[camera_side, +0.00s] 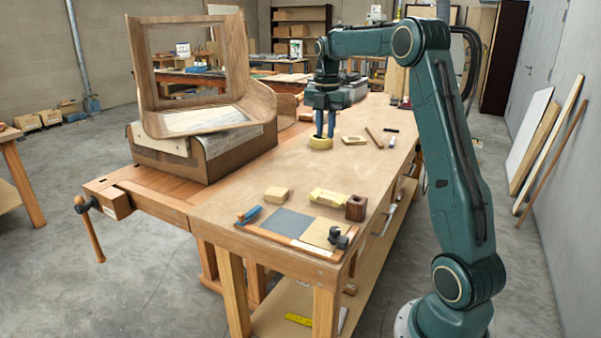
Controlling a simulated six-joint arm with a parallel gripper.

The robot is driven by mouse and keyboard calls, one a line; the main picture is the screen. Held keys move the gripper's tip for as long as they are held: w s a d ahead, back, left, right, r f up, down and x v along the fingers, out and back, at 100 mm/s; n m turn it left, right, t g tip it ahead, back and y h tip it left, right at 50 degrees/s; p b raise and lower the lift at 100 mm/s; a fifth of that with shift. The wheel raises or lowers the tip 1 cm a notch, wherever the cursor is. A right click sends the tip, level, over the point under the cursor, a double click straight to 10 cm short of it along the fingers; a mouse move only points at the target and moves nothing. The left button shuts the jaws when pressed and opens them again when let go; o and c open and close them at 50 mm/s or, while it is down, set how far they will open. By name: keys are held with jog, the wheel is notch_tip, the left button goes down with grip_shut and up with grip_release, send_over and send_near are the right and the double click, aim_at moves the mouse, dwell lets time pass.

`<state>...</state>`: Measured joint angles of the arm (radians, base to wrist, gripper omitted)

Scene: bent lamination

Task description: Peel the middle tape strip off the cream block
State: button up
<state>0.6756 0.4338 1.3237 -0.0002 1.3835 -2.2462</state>
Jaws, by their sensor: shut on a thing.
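My gripper (324,136) points down over the far part of the bench. Its blue fingers are shut on a yellow, round, roll-like thing (320,143) at the bench top. I cannot tell whether that thing is lifted. A cream block (276,194) lies nearer on the bench, well apart from my gripper. A longer cream and yellow block (330,197) lies to its right. I cannot tell which one is the task's block, and single tape strips are too small to make out.
A bent wood lamination (160,75) stands on a brown form (222,153) at the left of the workbench (235,212). A dark wood block (356,208), a grey sheet (288,222) and a blue-handled tool (248,215) lie near the front. The bench middle is clear.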

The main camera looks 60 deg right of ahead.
jog(key=shift+a+r, duration=0.15)
jog(key=shift+r, duration=2.1)
